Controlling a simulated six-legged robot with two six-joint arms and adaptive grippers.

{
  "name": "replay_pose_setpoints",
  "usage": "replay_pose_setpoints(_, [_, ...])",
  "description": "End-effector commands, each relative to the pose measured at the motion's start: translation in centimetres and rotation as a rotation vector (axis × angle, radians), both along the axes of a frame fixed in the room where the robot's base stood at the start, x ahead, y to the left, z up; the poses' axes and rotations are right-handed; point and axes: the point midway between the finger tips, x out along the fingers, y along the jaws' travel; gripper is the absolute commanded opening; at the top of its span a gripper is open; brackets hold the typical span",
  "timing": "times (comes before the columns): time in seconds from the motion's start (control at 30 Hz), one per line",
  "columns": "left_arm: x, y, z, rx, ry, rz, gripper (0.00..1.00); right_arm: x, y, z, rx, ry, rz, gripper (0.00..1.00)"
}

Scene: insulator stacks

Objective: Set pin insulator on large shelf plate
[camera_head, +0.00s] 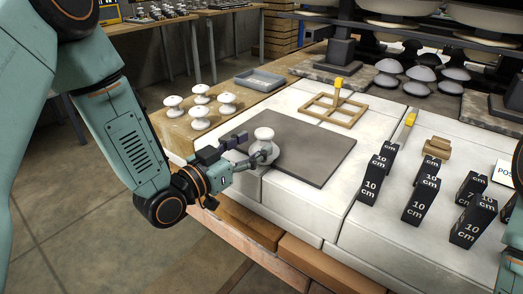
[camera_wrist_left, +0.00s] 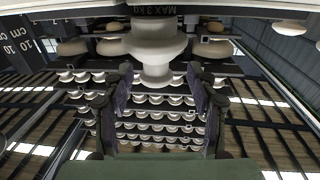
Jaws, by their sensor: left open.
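A white pin insulator (camera_head: 264,142) stands upright at the left edge of a dark grey plate (camera_head: 315,150) on the white block bench. I cannot tell whether it touches the plate. My left gripper (camera_head: 254,147) is open, with its fingers at the insulator's sides. In the left wrist view, the insulator (camera_wrist_left: 155,50) shows between and just beyond the parted fingertips of the left gripper (camera_wrist_left: 160,78). Contact with the fingers is not clear. Several more white insulators (camera_head: 198,107) stand on the wooden surface to the left. My right gripper is not in view.
A wooden grid frame (camera_head: 332,109) and a grey tray (camera_head: 260,79) lie behind the plate. Several black 10 cm blocks (camera_head: 419,201) stand to the right. Grey disc insulators (camera_head: 421,73) sit at the back. Most of the plate is bare.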

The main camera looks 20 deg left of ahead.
Motion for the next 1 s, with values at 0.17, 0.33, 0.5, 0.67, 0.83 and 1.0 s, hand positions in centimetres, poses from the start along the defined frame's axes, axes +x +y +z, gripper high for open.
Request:
replay_pose_setpoints(0.17, [1.6,-1.2,0.1,0.004,-0.003,-0.004,0.58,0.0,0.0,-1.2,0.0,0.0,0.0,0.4])
replay_pose_setpoints(0.33, [3.0,-1.7,0.1,0.002,-0.001,-0.001,0.58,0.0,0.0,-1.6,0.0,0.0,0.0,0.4])
replay_pose_setpoints(0.5, [3.3,-1.7,0.2,0.0,0.001,0.001,0.58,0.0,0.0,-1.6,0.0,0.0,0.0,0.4])
replay_pose_setpoints(0.67, [3.3,-1.7,0.2,0.0,0.001,0.001,0.55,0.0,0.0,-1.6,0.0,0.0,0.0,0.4])
replay_pose_setpoints(0.83, [3.3,-1.7,0.2,0.0,0.001,0.001,0.41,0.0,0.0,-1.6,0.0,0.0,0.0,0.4])
replay_pose_setpoints(1.0, [3.3,-1.7,0.2,0.0,0.001,0.001,0.27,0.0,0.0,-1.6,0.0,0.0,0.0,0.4])
